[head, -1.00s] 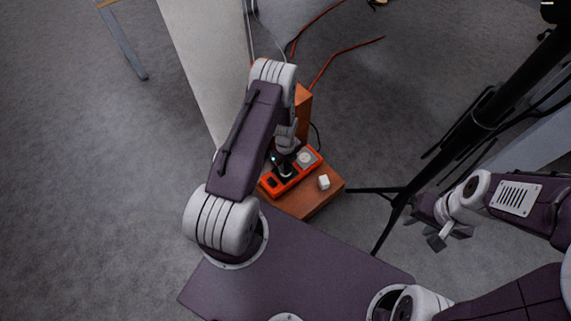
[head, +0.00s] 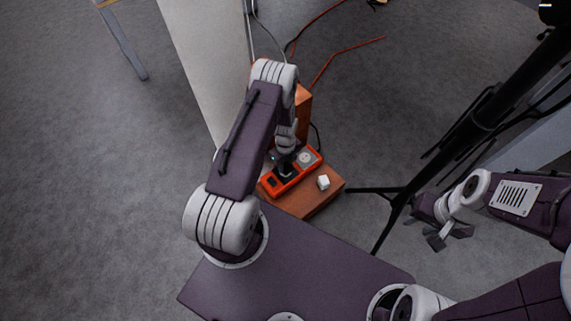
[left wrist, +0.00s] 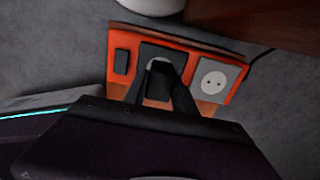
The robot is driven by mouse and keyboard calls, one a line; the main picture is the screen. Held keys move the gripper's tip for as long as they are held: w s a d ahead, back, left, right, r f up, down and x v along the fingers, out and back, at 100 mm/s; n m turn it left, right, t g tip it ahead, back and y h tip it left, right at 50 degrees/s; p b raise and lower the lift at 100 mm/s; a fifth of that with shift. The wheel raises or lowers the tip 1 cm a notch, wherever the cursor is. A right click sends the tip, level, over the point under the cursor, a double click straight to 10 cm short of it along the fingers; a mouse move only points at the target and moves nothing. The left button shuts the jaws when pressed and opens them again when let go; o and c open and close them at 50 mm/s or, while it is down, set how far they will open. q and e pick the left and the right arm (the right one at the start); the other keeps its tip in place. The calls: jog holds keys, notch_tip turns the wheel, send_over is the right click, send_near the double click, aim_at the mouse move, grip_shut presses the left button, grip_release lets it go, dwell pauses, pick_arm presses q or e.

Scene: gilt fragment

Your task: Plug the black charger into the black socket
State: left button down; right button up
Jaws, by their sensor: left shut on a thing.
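The black socket (left wrist: 175,54) sits in the middle of an orange power strip (head: 310,168), between a black switch and a white socket. It is largely covered by my left gripper. My left gripper (head: 286,171) is over the middle of the strip. In the left wrist view its two dark fingers are shut on the black charger (left wrist: 160,82), which appears in front of the black socket. I cannot tell whether the charger touches the socket or is in it. My right gripper (head: 449,236) is at the right, open and empty, away from the strip.
A wooden block (head: 303,105) stands behind. The white socket (left wrist: 215,80) is free. A white panel (head: 205,60) is behind left; a black stand (head: 480,115) is at right.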

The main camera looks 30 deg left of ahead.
aim_at(286, 164)
dwell(0.4)
pick_arm(q)
jog(key=shift+f+b, duration=0.35)
jog(key=shift+f, duration=0.25)
dwell(0.3)
jog(key=c, duration=0.9)
grip_release()
notch_tip(286, 164, up, 9)
jog(key=p, duration=0.5)
jog(key=shift+p, duration=0.35)
